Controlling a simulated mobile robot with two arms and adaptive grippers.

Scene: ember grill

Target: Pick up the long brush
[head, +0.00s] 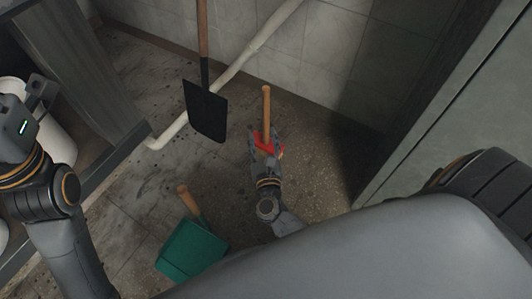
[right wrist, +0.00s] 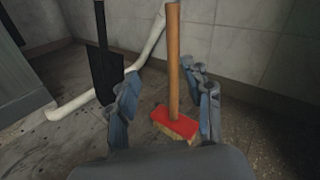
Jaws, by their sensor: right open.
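The long brush has a wooden handle (head: 266,108) and a red head with pale bristles. It stands upright on its bristles on the floor near the back wall. In the right wrist view the brush (right wrist: 173,65) stands between the two fingers, its red head just beyond them. My right gripper (head: 265,143) is open around the lower part of the brush, and I see no finger clearly touching it. The gripper's fingers also show in the right wrist view (right wrist: 166,100). My left arm shows at the left of the head view; its fingers are not visible.
A black shovel (head: 206,110) with a wooden handle stands left of the brush. A white pipe (head: 240,64) runs along the wall. A green dustpan (head: 190,250) with a wooden handle is on the floor. A white bucket (head: 50,130) is at far left.

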